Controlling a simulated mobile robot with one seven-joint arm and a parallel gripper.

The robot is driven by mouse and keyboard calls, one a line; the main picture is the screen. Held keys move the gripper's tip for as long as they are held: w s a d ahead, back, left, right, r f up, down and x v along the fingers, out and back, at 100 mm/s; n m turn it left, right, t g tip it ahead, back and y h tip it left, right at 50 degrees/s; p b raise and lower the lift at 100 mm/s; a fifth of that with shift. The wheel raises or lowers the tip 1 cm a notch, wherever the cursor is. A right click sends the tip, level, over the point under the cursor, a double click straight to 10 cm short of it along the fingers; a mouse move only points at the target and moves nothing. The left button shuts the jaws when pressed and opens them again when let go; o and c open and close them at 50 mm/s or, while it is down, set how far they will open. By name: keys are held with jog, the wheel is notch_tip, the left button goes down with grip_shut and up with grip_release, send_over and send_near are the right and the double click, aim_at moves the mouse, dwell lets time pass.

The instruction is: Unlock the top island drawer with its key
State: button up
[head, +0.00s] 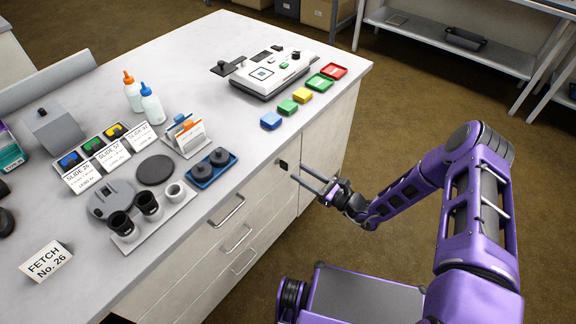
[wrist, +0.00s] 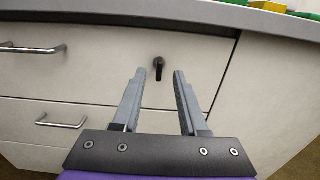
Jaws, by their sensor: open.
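The top island drawer (wrist: 100,68) has a pale front with a bar handle (wrist: 33,49) at its left in the wrist view. A small dark key (wrist: 159,68) sits at the lock on the right part of this front, with its long part hanging downward. In the head view it shows only as a dark spot (head: 283,165). My gripper (wrist: 159,73) is open and empty, its fingers pointing at the drawer front. The key appears between the two fingertips in the wrist view, untouched. In the head view my gripper (head: 299,172) is just short of the front.
The worktop (head: 85,255) overhangs the drawers. Lower drawers with bar handles (wrist: 62,121) lie below, and a plain panel (wrist: 265,90) is to the right. Colored blocks (head: 271,120) and a blue tray (head: 212,168) stand near the worktop edge. The floor beside the island is clear.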

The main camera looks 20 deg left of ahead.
jog(key=x, duration=0.6)
grip_shut()
